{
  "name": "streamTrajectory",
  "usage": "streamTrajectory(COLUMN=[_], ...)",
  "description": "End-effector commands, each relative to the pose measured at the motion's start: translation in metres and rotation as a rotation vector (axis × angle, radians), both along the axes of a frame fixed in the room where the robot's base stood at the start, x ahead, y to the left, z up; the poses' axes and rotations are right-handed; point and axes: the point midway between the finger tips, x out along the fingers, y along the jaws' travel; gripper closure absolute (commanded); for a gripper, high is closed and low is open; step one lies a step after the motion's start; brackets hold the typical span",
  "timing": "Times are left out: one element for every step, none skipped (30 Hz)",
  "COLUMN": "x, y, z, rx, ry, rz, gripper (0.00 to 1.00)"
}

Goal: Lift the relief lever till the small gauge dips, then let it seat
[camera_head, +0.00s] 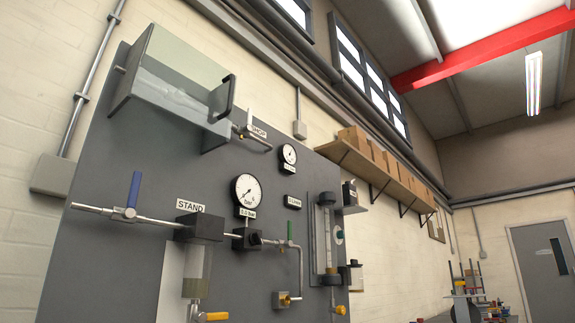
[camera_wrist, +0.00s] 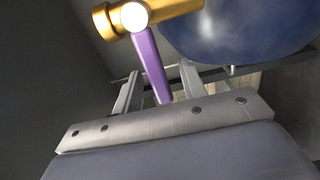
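In the wrist view a purple lever (camera_wrist: 152,65) hangs from a brass fitting (camera_wrist: 172,12), which I take for the relief lever. My gripper (camera_wrist: 161,84) has its two fingers apart, one on each side of the lever. The lever's lower end reaches down between the fingers towards the palm, and I see a gap on both sides. In the head view the small round gauge (camera_head: 288,153) is on the grey panel, above and right of a larger gauge (camera_head: 247,190). Its needle is too small to read. The purple lever and my gripper do not show in the head view.
A large dark blue rounded body (camera_wrist: 235,30) is close right of the lever. The grey panel (camera_head: 95,255) carries pipes, a blue-handled valve (camera_head: 133,190), a green-handled valve (camera_head: 290,231) and a clear guard box (camera_head: 175,80). A shelf of cartons (camera_head: 370,150) runs along the wall.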

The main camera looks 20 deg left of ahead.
Motion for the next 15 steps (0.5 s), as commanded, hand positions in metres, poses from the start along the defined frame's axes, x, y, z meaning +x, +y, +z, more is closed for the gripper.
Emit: streamTrajectory(x=[0.0, -0.001, -0.001, -0.001, -0.002, -0.002, -0.003, -0.003, -0.004, -0.005, -0.005, -0.006, -0.006, -0.006, -0.007], y=[-0.002, -0.002, -0.004, -0.005, -0.006, -0.008, -0.009, -0.01, -0.011, -0.012, -0.013, -0.015, -0.016, -0.016, -0.017], z=[0.0, -0.001, -0.001, -0.001, -0.001, -0.001, -0.001, -0.001, -0.001, -0.001, -0.001, -0.001, 0.0, 0.0, 0.0], rx=[0.0, 0.0, 0.0, 0.0, 0.0, 0.0, 0.0, 0.0, 0.0, 0.0, 0.001, 0.001, 0.001, 0.001, 0.001], ry=[0.0, 0.0, 0.0, 0.0, 0.0, 0.0, 0.0, 0.0, 0.0, 0.0, 0.0, 0.0, 0.0, 0.0, 0.0], rz=[-0.001, -0.001, -0.002, -0.002, -0.002, -0.002, -0.002, -0.001, -0.001, -0.001, -0.001, -0.001, -0.001, -0.001, -0.001], gripper=[0.6, 0.6, 0.6, 0.6, 0.6, 0.6, 0.6, 0.6, 0.6, 0.6, 0.6, 0.6, 0.6, 0.6, 0.6])
